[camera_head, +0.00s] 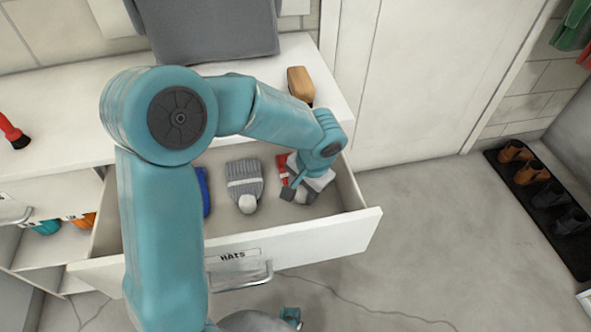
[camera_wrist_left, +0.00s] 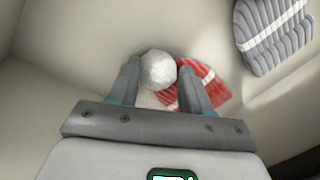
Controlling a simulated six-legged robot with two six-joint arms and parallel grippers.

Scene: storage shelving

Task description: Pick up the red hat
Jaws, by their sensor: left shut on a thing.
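The red hat (camera_head: 283,169) lies in the right part of the open drawer, mostly hidden by my left gripper in the head view. In the left wrist view the red hat (camera_wrist_left: 200,86) shows white stripes and a white pompom (camera_wrist_left: 157,70). My left gripper (camera_head: 297,193) reaches down into the drawer. In the left wrist view its fingers (camera_wrist_left: 160,88) are shut on the hat, one on each side near the pompom. The hat appears low in the drawer; I cannot tell whether it touches the bottom. My right gripper is not clearly in view.
The drawer (camera_head: 340,232), labelled HATS, also holds a grey hat (camera_head: 244,182) and a blue item (camera_head: 204,190). Drawer walls stand close around my left gripper. A wooden brush (camera_head: 300,84) sits on the counter above. Shoes (camera_head: 545,195) stand on a mat at right.

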